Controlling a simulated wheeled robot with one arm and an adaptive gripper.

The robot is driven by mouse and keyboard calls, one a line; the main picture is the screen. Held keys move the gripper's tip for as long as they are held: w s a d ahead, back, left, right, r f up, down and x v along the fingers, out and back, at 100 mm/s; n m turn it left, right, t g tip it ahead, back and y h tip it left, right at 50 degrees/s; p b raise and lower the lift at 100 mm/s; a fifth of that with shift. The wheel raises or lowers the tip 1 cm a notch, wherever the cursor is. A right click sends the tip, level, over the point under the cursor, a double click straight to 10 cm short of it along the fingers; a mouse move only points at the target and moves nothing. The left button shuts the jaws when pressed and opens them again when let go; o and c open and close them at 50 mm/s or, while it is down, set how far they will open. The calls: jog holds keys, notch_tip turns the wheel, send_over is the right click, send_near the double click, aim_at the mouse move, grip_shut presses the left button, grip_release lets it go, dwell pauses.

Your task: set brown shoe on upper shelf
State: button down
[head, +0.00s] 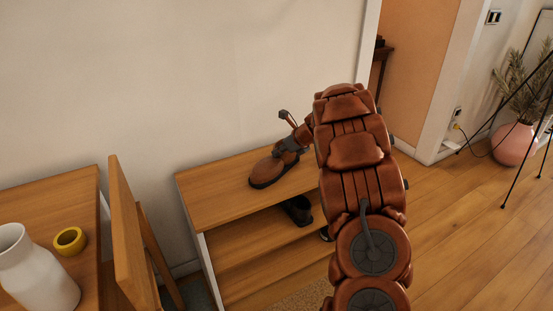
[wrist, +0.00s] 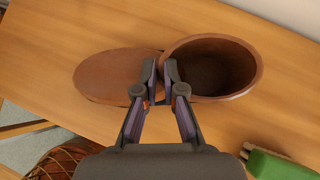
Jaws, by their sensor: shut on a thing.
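The brown shoe (head: 268,171) has a dark sole and is at the top board of the wooden shelf (head: 215,196). It is level, and its sole looks to be on or just above the board; I cannot tell which. My gripper (head: 286,150) is at the shoe's far right part, partly hiding it. In the wrist view, the shoe shows as a rounded toe (wrist: 105,77) and an open collar (wrist: 248,75). My gripper's fingertips (wrist: 163,78) are closed on the shoe between these two parts, at the collar's edge.
Dark shoes (head: 298,210) stand on the lower shelf. The top board's left part is clear. A green object (wrist: 280,166) shows low right.

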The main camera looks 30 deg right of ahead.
notch_tip(320, 180, up, 10)
jog(key=p, duration=0.3)
jog(key=w+a+r+m, duration=0.1)
jog(key=w+a, duration=0.1)
jog(key=a, duration=1.4)
jog(key=s+a+f+m+h, duration=0.1)
jog(key=s+a, duration=0.4)
jog(key=a, duration=0.2)
jog(key=s+a+f+m+h, duration=0.1)
jog(key=s+a+m+h, duration=0.1)
jog(key=s+a, duration=0.35)
jog(key=w+a+r+p, duration=0.1)
jog(key=w+r+p, duration=0.1)
jog(key=r+p, duration=0.6)
jog(key=w+r+p, duration=0.3)
jog(key=r+p, duration=0.6)
jog(key=p, duration=0.3)
jog(key=shift+a, duration=0.4)
jog(key=shift+s+f, duration=0.1)
jog(key=shift+f, duration=0.15)
jog(key=shift+s+f, duration=0.4)
jog(key=shift+f, duration=0.15)
